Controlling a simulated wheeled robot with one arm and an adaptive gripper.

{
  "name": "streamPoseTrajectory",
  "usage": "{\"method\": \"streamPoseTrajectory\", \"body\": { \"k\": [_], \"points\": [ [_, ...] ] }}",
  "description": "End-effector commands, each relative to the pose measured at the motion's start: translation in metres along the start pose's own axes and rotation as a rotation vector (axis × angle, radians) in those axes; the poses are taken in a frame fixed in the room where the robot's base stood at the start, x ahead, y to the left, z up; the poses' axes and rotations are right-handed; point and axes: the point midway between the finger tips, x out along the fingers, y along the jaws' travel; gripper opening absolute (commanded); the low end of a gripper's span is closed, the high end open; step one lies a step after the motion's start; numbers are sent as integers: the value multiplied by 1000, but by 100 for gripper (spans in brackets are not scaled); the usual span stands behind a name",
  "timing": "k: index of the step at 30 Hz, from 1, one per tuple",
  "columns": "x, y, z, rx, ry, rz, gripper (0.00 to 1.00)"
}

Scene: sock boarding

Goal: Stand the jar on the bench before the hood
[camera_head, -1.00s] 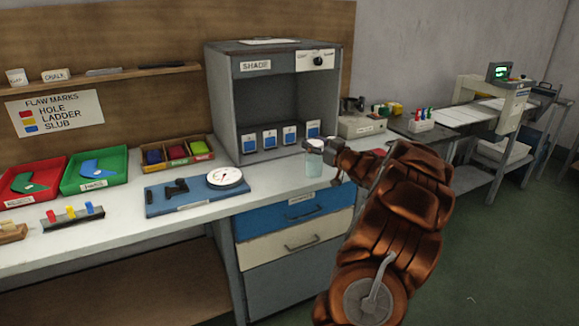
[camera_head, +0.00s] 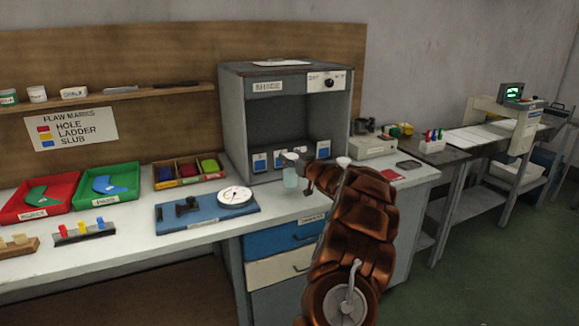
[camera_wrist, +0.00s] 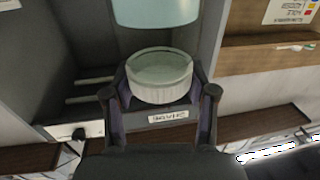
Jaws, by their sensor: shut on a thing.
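The jar (camera_head: 290,178) is pale green and see-through with a whitish lid. My gripper (camera_head: 294,159) is shut on the lid, and the jar hangs upright below it. In the wrist view the ribbed lid (camera_wrist: 160,78) sits between both fingers, with the pale body (camera_wrist: 155,12) beyond it. The hood (camera_head: 236,126) is a grey open-fronted box with a label on its top edge. The jar is in front of its opening, over the white bench (camera_head: 285,207). I cannot tell whether the jar's base touches the bench.
Several blue-and-white cards (camera_head: 259,162) stand inside the hood. A blue board (camera_head: 175,216) with a round dial (camera_head: 235,195) lies left of the jar. Bench around the jar is clear.

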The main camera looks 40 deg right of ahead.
Motion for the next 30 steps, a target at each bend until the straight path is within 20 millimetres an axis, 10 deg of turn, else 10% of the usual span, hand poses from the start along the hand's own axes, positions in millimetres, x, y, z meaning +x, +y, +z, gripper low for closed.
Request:
{"method": "streamPoseTrajectory", "body": {
  "k": [23, 24, 30],
  "points": [
    [7, -3, 37, 1, 1, -1, 0],
    [7, -3, 38, 0, 1, -1, 58],
    [7, -3, 38, 0, 1, -1, 79]
  ]
}}
